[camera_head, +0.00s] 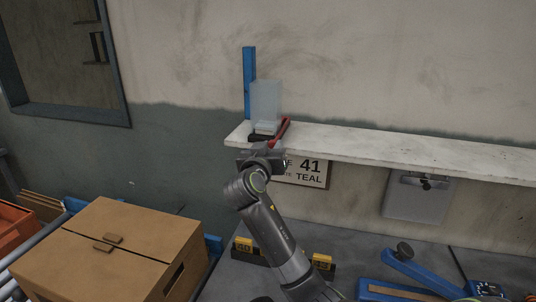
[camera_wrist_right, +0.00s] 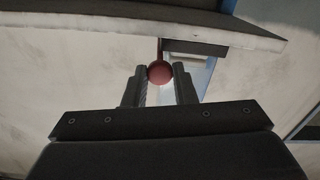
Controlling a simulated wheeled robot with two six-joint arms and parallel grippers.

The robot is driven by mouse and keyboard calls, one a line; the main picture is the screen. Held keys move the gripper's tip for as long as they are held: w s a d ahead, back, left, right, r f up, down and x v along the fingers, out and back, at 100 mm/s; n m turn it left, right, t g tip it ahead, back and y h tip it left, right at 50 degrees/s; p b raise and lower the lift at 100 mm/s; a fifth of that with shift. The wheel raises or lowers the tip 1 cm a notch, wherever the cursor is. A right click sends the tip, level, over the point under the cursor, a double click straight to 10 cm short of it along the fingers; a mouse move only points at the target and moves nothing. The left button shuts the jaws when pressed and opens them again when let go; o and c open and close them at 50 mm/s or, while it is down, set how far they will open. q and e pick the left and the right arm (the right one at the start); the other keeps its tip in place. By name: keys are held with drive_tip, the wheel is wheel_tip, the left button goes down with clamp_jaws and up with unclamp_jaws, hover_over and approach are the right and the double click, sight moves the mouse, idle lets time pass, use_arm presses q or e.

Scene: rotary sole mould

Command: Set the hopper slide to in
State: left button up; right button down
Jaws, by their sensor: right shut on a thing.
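A translucent hopper (camera_head: 265,98) stands on the left end of the pale shelf, in front of a blue upright (camera_head: 249,80). A red handle (camera_head: 281,130) slants beside its dark base at the shelf's front edge. My right gripper (camera_head: 262,152) is at the front edge of the shelf, just below the hopper. In the right wrist view its two fingers are shut on a round red knob (camera_wrist_right: 159,73), with a thin red stem above it. The gripper hides part of the hopper base and slide in the head view. My left gripper is not in view.
The pale shelf (camera_head: 390,147) runs right along the wall. A sign reading "41 TEAL" (camera_head: 308,172) hangs below it. A cardboard box (camera_head: 105,250) stands at lower left. Yellow blocks (camera_head: 322,262) and a blue lever (camera_head: 415,268) are on the grey bench.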

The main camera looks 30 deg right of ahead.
drive_tip(key=shift+r, duration=0.1)
drive_tip(key=c, duration=1.5)
unclamp_jaws()
drive_tip(key=shift+w+d, duration=0.1)
drive_tip(key=o, duration=0.3)
drive_tip(key=shift+w+d+f, duration=0.2)
drive_tip(key=shift+d+f, duration=0.05)
drive_tip(key=shift+a, duration=0.1)
drive_tip(key=shift+s+a+r, duration=0.1)
drive_tip(key=shift+s, duration=0.05)
